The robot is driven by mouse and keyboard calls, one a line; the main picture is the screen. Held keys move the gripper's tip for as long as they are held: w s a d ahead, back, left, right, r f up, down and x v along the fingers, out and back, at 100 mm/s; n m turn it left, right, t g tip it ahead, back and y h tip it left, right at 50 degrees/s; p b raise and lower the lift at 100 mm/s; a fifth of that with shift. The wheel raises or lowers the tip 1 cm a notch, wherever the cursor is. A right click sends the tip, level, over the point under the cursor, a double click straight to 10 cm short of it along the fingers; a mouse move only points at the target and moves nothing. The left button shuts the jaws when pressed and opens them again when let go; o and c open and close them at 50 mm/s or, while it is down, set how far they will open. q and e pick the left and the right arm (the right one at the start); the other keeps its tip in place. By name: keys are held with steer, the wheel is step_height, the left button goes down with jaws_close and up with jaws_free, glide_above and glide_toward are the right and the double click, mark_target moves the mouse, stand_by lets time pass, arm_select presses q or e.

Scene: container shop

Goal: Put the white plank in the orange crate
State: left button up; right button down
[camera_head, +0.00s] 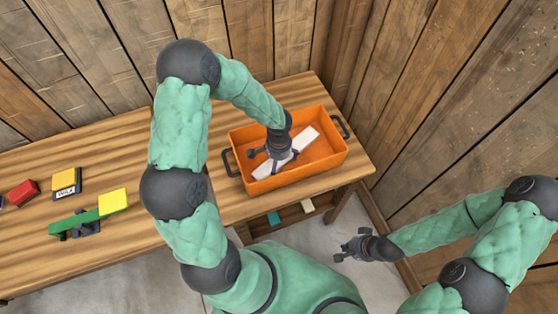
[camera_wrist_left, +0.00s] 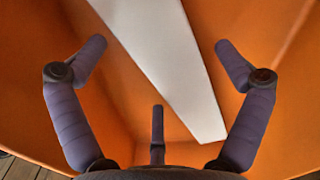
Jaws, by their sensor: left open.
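The white plank (camera_head: 304,139) lies slantwise inside the orange crate (camera_head: 325,165) on the table. My left gripper (camera_head: 272,160) reaches down into the crate over the plank, and part of the plank is hidden behind it. In the left wrist view the plank (camera_wrist_left: 168,62) runs between the spread fingers of my left gripper (camera_wrist_left: 155,75), with gaps on both sides.
Wooden walls stand behind and to the right.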

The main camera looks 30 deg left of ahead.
arm_select(q)
step_height(320, 180, up, 12)
steer(key=p, duration=0.3)
steer(key=shift+p, duration=0.4)
arm_select(e)
step_height(320, 180, up, 4)
steer(key=shift+r, duration=0.1)
